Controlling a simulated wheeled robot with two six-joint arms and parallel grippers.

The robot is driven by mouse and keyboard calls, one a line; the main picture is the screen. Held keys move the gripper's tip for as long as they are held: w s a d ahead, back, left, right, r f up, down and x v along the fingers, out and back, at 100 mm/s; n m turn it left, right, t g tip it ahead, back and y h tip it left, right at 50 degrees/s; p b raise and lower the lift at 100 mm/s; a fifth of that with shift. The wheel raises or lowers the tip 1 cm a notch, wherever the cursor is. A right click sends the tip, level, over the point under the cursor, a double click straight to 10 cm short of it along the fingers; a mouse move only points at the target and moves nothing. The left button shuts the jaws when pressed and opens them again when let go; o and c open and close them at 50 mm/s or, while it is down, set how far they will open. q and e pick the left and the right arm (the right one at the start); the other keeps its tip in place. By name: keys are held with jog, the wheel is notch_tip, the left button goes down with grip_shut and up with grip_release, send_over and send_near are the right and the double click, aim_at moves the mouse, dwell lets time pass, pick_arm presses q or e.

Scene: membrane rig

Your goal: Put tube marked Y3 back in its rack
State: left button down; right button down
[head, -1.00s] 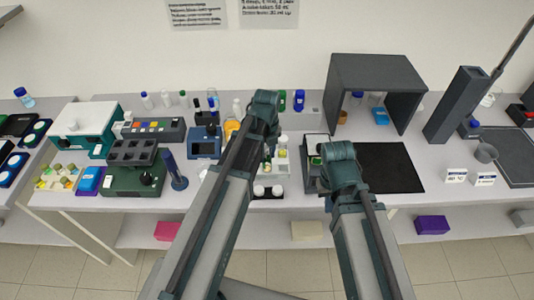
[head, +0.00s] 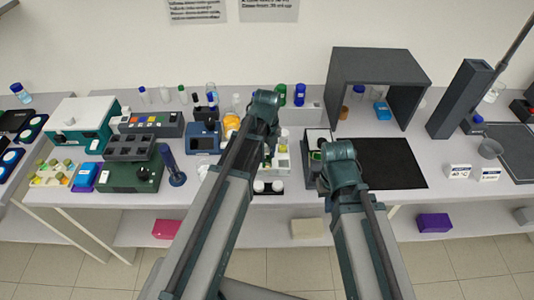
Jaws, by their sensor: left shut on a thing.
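My left gripper (head: 268,154) is mostly hidden behind its own arm, low over the middle of the bench. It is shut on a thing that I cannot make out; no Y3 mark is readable. A pale rack-like holder (head: 281,163) with several light pieces stands just right of that gripper, partly covered by the arm. My right arm ends beside a dark device with a green display (head: 317,155); its fingers are hidden behind the arm.
A black mat (head: 392,163) lies right of my right arm, with a grey open-fronted hood (head: 376,75) behind it. A blue device (head: 202,139) and a blue upright stand (head: 173,168) are on the left. A tray of yellow and green pieces (head: 53,173) stands at far left.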

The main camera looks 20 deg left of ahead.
pick_arm(q)
jog(key=shift+f+b, duration=0.3)
jog(key=c, duration=0.5)
grip_release()
jog(key=shift+r, duration=0.15)
notch_tip(320, 180, up, 14)
jog(key=p, duration=1.4)
jog(key=shift+f, duration=0.2)
jog(key=s+d+f+n+b, duration=0.3)
jog(key=s+f+n+b, duration=0.1)
jog(key=n, duration=0.3)
jog(key=s+d+f+n+b, duration=0.4)
jog(key=s+f+n+b, duration=0.1)
jog(key=n, duration=0.3)
jog(key=s+d+f+n+y+b, duration=0.1)
jog(key=s+d+f+n+b, duration=0.2)
jog(key=n, duration=0.5)
jog(key=shift+s+d+f+b, duration=0.15)
jog(key=shift+s+f+b, duration=0.25)
jog(key=shift+s, duration=0.2)
jog(key=shift+s+d+f+b, duration=0.1)
jog(key=shift+s+f+b, duration=0.15)
jog(key=shift+s+b, duration=0.25)
